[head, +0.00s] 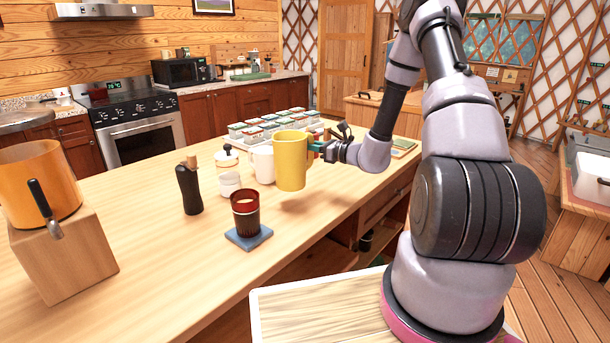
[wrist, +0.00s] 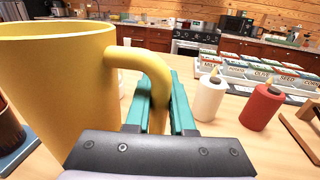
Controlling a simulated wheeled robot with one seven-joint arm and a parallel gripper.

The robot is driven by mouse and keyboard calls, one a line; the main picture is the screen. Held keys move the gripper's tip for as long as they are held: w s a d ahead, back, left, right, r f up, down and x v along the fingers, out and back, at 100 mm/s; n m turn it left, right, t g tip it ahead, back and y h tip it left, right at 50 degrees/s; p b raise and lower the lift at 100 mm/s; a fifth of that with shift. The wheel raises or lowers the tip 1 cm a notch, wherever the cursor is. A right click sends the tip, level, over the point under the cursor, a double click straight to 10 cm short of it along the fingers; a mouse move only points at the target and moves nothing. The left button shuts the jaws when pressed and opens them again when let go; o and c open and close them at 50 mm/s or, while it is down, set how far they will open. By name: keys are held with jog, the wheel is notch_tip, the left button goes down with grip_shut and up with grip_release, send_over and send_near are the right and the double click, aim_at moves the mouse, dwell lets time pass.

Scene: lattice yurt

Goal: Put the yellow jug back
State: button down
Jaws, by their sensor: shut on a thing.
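The yellow jug (head: 291,162) is upright over the wooden counter, near its right-hand side in the head view. It fills the left of the wrist view (wrist: 60,90). My gripper (head: 320,148) is shut on the jug's handle (wrist: 150,68), with its teal fingers (wrist: 158,105) on either side of the handle. A shadow shows on the counter below the jug, and its base appears slightly above the surface. The jug's far side is hidden.
A dark red cup (head: 245,209) stands on a blue coaster (head: 249,238) in front. Labelled containers (head: 262,128) stand behind.

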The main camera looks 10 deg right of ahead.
notch_tip(320, 180, down, 6)
jog(key=shift+f, duration=0.2)
dwell(0.3)
jog(key=c, duration=0.8)
grip_release()
jog(key=shift+f, duration=0.15)
jog(key=shift+o, duration=0.2)
